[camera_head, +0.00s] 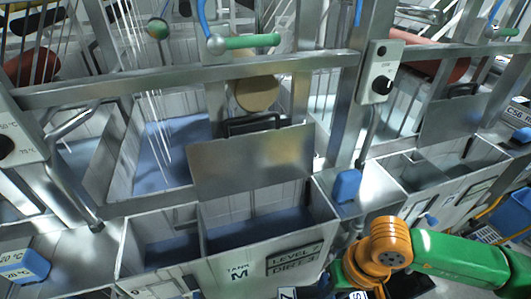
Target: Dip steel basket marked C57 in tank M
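Tank M (237,272) is a pale metal tank at the lower middle, with its label on the front face. It has a narrow left compartment and a wider right one, both with blue at the bottom. A steel plate (250,163) stands over its back edge. My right arm comes in from the right, green with an orange joint, and bends down at the tank's right; its gripper is below the picture edge. My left arm and gripper are not in view. No basket with a readable C57 mark shows. Two cut-off white tags sit at the bottom edge.
Steel posts and a crossbar (180,80) stand behind the tank. A control box (382,72) hangs at the right post. Blue blocks (346,186) sit beside the tank. Another tank (430,180) is at the right, and a blue crate (515,213) at the right edge.

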